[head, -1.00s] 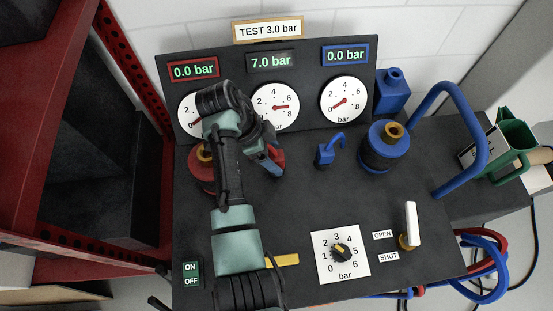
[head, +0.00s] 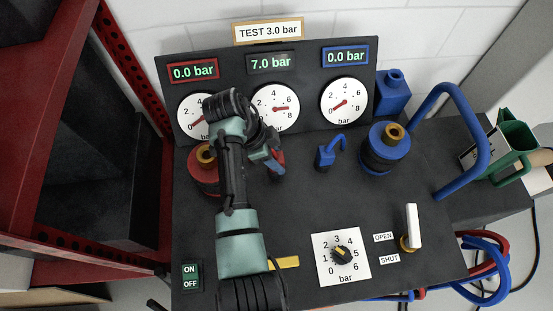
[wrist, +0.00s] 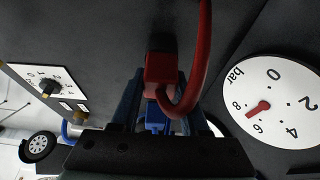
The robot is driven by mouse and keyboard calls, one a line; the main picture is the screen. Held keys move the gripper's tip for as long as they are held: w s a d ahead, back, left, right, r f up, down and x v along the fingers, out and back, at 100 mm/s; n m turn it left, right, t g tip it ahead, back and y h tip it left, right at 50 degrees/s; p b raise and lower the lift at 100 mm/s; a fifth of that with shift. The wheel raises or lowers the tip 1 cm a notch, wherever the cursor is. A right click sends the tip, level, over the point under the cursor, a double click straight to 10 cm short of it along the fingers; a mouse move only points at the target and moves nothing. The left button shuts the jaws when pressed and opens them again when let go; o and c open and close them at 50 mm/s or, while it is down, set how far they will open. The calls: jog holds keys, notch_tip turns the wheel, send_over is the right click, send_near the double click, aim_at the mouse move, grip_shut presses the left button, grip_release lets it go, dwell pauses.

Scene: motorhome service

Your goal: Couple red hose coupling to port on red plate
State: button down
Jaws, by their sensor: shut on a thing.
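My gripper (head: 273,164) is over the panel, below the middle gauge. It is shut on a small red block with a curved red tube, which looks like the red hose coupling (head: 278,158). In the wrist view the red coupling (wrist: 160,68) sits between the blue fingers, its tube looping toward the camera. A red round fitting with a brass ring (head: 204,158) stands left of the gripper, partly behind my arm. The coupling is apart from it. I cannot make out a separate red plate.
A small blue fitting with a bent tube (head: 325,156) and a blue round fitting with a brass ring (head: 384,148) stand to the right. A white lever (head: 411,226) and pressure knob (head: 341,254) are in front. Gauges line the back panel; the panel's centre is clear.

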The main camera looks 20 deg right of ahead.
aim_at(277, 157)
jog(key=shift+r, duration=0.1)
notch_tip(277, 157, up, 10)
jog(key=shift+f+p, duration=0.1)
jog(key=shift+p, duration=1)
